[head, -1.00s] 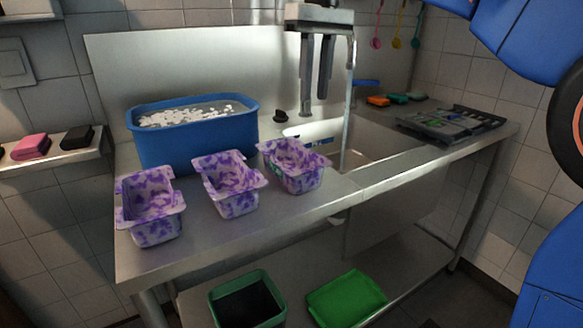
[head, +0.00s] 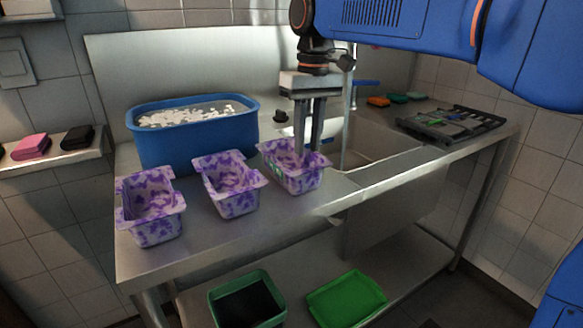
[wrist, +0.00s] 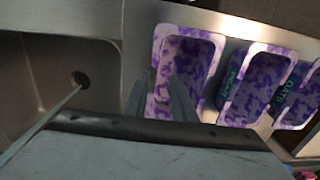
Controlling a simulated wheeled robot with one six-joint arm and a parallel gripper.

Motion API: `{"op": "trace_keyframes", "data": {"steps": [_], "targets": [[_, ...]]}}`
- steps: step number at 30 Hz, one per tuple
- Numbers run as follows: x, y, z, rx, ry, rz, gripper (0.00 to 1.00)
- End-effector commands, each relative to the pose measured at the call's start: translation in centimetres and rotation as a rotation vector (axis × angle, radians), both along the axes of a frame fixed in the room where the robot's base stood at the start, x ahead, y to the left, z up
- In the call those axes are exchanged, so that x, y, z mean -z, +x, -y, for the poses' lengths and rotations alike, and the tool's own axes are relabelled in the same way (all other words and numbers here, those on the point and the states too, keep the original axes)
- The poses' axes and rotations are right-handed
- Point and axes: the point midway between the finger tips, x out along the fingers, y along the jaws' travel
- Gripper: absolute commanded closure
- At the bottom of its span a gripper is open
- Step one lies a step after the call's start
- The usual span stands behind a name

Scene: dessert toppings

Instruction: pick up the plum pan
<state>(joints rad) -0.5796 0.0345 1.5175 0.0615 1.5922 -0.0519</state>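Three open pans with purple and white mottling stand in a row on the steel counter. My gripper (head: 308,150) is open, fingers pointing down, at the back right rim of the right pan (head: 295,176). In the wrist view, my gripper (wrist: 162,72) shows two spread fingers over the near end of that same pan (wrist: 187,50), one by its left wall and one over its inside. The middle pan (head: 232,201) and left pan (head: 152,226) stand apart from it.
A blue tub (head: 205,140) of water with white bits stands behind the pans. The sink (head: 375,150) lies right of them, with a tray (head: 450,123) beyond. Green bins (head: 247,300) sit on the lower shelf. The counter in front is clear.

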Motion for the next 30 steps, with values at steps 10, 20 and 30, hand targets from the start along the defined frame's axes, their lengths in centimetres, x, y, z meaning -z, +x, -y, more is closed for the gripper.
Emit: {"op": "trace_keyframes", "data": {"steps": [10,20,30], "targets": [[4.1,0.5,0.0,0.0,-0.002,-0.002,0.76],[5.2,0.5,-0.1,0.0,-0.001,-0.001,0.76],[5.2,0.5,-0.1,0.0,0.0,0.0,1.0]]}}
